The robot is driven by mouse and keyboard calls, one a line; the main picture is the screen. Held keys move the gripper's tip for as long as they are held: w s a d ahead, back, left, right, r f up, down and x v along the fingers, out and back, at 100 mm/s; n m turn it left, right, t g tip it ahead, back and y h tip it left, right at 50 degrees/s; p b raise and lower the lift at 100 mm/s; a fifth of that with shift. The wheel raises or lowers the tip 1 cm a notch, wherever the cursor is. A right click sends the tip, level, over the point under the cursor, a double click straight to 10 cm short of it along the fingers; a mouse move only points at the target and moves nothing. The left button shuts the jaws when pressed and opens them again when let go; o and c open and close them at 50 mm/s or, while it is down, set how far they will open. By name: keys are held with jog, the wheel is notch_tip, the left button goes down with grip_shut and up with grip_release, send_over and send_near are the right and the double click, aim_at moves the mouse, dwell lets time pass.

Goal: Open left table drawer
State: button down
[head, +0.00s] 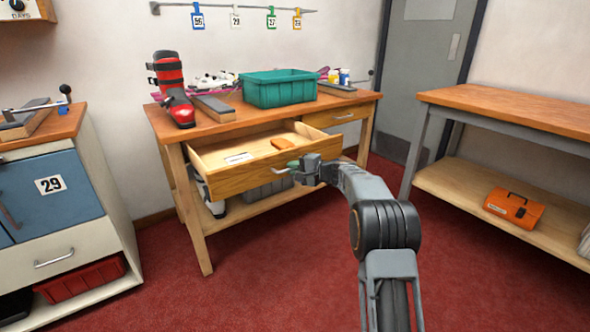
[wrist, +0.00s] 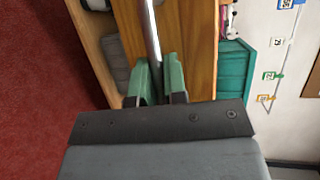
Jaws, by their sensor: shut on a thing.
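The left table drawer (head: 232,181) is pulled well out from under the wooden table top (head: 222,121). An orange-brown item (head: 282,143) and a pale card (head: 238,158) lie inside it. My gripper (head: 290,168) is at the drawer front, shut on the drawer's metal handle (wrist: 151,32). In the wrist view the green fingertips (wrist: 160,80) stand on both sides of the bar, in front of the wooden drawer face (wrist: 190,40). My gripper partly hides the handle in the head view.
A red ski boot (head: 172,90) and a teal crate (head: 279,89) stand on the table. The right drawer (head: 337,117) is shut. A lower shelf holds a grey bin (head: 268,188). A cabinet (head: 62,190) stands left; a workbench (head: 520,112) stands right. Red carpet in front is clear.

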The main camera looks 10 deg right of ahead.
jog(key=c, duration=1.2)
grip_release()
jog(key=p+v, duration=0.3)
jog(key=v, duration=1)
jog(key=shift+s+d+r, duration=0.2)
jog(key=shift+s+d, duration=0.05)
jog(key=shift+s, duration=0.05)
